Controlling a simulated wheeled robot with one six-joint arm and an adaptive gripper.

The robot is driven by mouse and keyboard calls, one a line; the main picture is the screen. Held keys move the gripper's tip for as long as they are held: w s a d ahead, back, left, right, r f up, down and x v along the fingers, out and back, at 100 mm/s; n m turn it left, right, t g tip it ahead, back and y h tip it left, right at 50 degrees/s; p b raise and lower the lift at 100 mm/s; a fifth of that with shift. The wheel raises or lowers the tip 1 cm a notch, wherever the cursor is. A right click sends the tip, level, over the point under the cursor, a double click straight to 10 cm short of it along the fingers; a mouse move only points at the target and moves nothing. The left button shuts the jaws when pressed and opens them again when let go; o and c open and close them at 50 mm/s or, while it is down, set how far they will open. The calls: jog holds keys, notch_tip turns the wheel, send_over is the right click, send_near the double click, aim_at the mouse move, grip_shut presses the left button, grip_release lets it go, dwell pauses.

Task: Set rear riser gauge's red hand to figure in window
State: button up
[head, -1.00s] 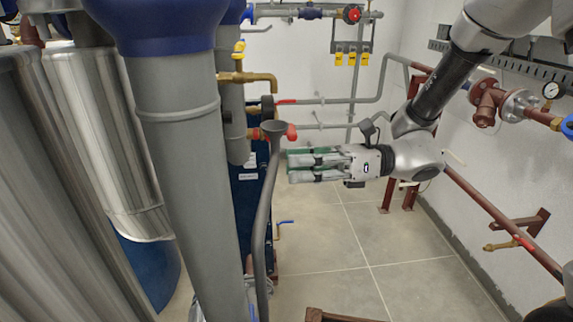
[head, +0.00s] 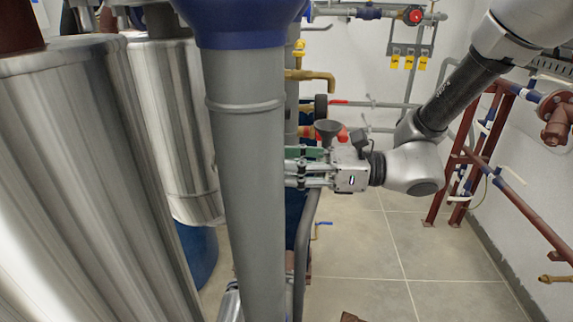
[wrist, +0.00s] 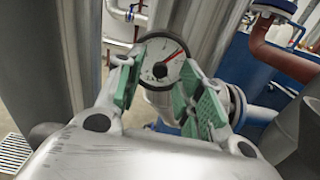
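The gauge is hidden there.
The thick grey pipe (head: 245,150) with a blue top stands beside my gripper. A grey funnel (head: 327,128) and a red handle (head: 343,134) are close by my gripper. Silver-clad tanks (head: 85,180) fill the left. Floor (head: 400,250) is clear at the right.

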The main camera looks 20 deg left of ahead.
jog(key=shift+s+a, duration=0.1)
jog(key=shift+a, duration=0.25)
grip_shut()
jog(key=shift+n, duration=0.5)
